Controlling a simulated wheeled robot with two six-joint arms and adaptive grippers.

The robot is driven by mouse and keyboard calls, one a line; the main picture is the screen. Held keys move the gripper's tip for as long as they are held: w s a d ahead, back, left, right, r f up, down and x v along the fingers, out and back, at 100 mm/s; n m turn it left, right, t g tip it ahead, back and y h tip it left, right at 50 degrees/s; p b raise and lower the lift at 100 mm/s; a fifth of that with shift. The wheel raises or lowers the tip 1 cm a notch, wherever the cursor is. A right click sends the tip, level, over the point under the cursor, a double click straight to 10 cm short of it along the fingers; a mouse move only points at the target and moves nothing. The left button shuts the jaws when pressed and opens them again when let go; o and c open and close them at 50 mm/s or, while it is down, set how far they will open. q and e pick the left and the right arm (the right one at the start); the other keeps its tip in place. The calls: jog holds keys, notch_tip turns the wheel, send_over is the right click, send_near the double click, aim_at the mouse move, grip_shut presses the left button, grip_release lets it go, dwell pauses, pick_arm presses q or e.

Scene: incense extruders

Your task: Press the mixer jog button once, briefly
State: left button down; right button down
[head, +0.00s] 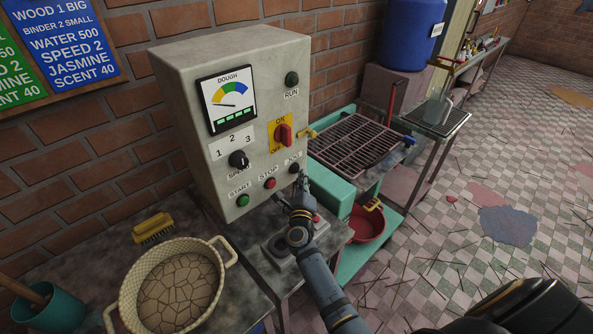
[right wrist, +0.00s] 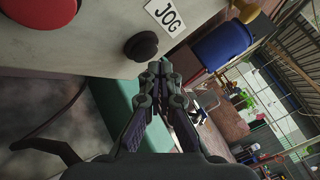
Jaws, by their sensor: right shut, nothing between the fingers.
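The jog button (head: 293,168) is a small black knob at the lower right of the grey control box (head: 180,75), under a JOG label. In the right wrist view the black jog button (right wrist: 141,46) is beside the JOG label (right wrist: 165,14). My right gripper (head: 304,178) is shut and empty, just right of and below the button in the head view. In the right wrist view its closed fingertips (right wrist: 160,66) are close to the button, with a small gap in the picture; I cannot tell the depth. My left gripper is not in view.
The red stop button (head: 269,183), green start button (head: 243,200), speed knob (head: 238,159) and red on/off switch (head: 283,135) are on the same panel. A wicker basket (head: 226,250) and yellow brush (head: 152,229) are on the bench. A teal stand with a grille (head: 355,145) is to the right.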

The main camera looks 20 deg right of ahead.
jog(key=shift+w+a, duration=0.15)
jog(key=shift+w, duration=0.15)
jog(key=shift+w+a, duration=0.15)
jog(key=shift+w, duration=0.3)
dwell(0.7)
dwell(1.5)
jog(key=shift+s+d, duration=0.3)
jog(key=shift+s, duration=0.6)
jog(key=s, duration=0.1)
jog(key=s+d+p, duration=0.1)
jog(key=s, duration=0.2)
jog(key=shift+s+d, duration=0.35)
